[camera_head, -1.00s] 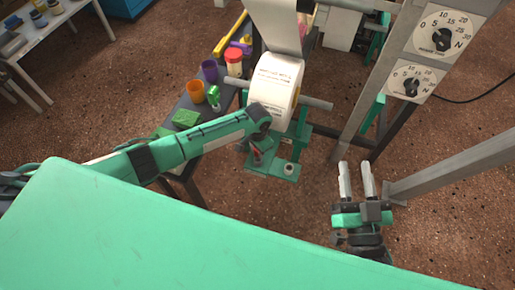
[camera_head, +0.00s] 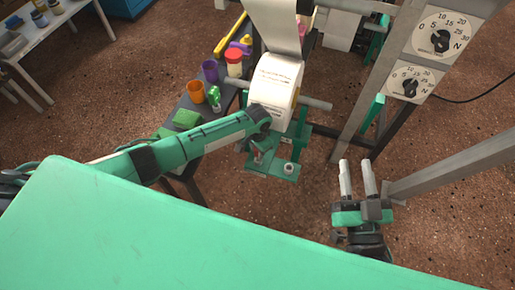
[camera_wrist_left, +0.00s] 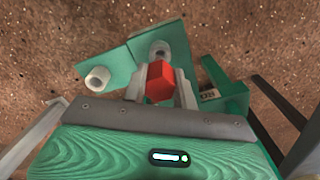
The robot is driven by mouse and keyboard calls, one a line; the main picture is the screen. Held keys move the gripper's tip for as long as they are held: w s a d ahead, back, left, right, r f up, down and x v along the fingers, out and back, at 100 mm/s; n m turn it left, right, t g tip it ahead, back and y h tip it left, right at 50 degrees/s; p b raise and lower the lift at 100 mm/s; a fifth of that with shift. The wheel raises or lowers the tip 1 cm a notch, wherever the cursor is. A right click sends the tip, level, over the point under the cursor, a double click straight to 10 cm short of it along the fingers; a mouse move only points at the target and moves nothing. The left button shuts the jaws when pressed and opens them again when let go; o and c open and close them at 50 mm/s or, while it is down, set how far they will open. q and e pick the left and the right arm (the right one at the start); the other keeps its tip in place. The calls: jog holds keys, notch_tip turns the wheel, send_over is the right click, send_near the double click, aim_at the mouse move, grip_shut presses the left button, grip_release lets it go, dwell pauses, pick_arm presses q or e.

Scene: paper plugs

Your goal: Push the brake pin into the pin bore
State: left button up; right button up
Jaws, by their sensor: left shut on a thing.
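The brake pin, seen as a red block-shaped piece (camera_wrist_left: 160,82), is between the two fingers of my left gripper (camera_wrist_left: 166,82) in the left wrist view. My left gripper (camera_head: 257,156) is shut on it, low over the green bracket plate (camera_head: 268,168). The bracket also shows in the wrist view (camera_wrist_left: 125,62), with a pale round boss (camera_wrist_left: 97,78) on the left and another (camera_wrist_left: 160,50) just beyond the red piece. I cannot tell which holds the pin bore, or whether the pin's lower end touches it. My right gripper (camera_head: 357,178) is open and empty, away to the right.
A paper roll (camera_head: 275,85) hangs just behind the bracket. A side table with an orange cup (camera_head: 197,92), a purple cup (camera_head: 210,70) and a green sponge (camera_head: 187,118) stands left. A grey post with two dials (camera_head: 440,40) rises at the right.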

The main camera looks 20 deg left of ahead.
dwell(0.7)
pick_arm(q)
jog(key=shift+p, duration=0.45)
jog(key=shift+f+b, duration=0.95)
jog(key=shift+f, duration=1.1)
jog(key=o, duration=1)
jog(key=shift+o, duration=0.2)
